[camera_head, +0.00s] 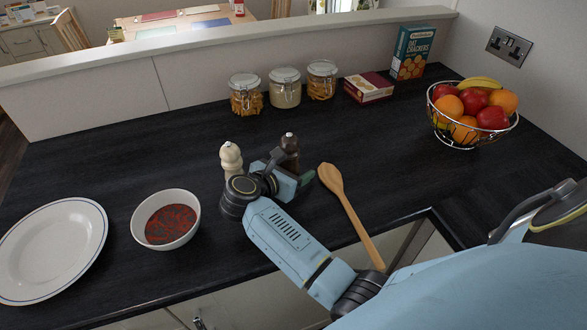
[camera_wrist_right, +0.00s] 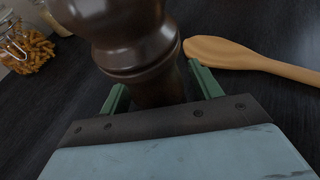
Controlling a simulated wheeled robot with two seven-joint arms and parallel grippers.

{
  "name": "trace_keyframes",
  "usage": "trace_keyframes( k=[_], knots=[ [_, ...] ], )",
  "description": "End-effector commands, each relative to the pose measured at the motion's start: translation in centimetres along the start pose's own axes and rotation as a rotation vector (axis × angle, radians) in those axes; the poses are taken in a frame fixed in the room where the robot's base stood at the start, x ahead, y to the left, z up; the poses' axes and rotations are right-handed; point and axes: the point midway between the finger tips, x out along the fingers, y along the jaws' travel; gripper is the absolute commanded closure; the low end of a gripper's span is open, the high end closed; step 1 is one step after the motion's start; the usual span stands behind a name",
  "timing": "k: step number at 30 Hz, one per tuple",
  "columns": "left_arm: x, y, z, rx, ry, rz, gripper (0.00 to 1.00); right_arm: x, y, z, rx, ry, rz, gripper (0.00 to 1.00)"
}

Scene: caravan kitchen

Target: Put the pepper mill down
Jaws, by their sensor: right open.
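The dark brown pepper mill (camera_head: 290,145) stands upright on the black worktop, partly hidden behind my right gripper in the head view. In the right wrist view the pepper mill (camera_wrist_right: 130,40) rises between the two green fingers, its top cut off by the frame. My right gripper (camera_head: 294,172) is open, low around the mill's lower part. In the wrist view its fingers (camera_wrist_right: 160,90) are spread to either side of the mill; whether one touches it I cannot tell. My left gripper is not in view.
A cream mill (camera_head: 230,158) stands just left of the gripper. A wooden spoon (camera_head: 350,210) lies close on the right. A bowl (camera_head: 166,218) and plate (camera_head: 25,250) are at left. Jars (camera_head: 285,90), boxes (camera_head: 369,87) and a fruit basket (camera_head: 458,132) stand behind.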

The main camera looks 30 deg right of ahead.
Motion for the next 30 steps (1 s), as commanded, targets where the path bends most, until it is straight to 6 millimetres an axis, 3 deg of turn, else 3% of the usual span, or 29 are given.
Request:
trace_keyframes(
  k=[8,21,30],
  knots=[
    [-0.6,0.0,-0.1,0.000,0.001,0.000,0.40,-0.2,0.0,0.6,-0.001,-0.001,0.001,0.37],
    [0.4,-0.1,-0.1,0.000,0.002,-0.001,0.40,-9.2,0.0,0.1,0.001,0.004,0.002,0.37],
    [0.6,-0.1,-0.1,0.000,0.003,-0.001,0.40,-12.1,0.0,0.2,-0.001,0.001,-0.001,0.37]
  ],
)
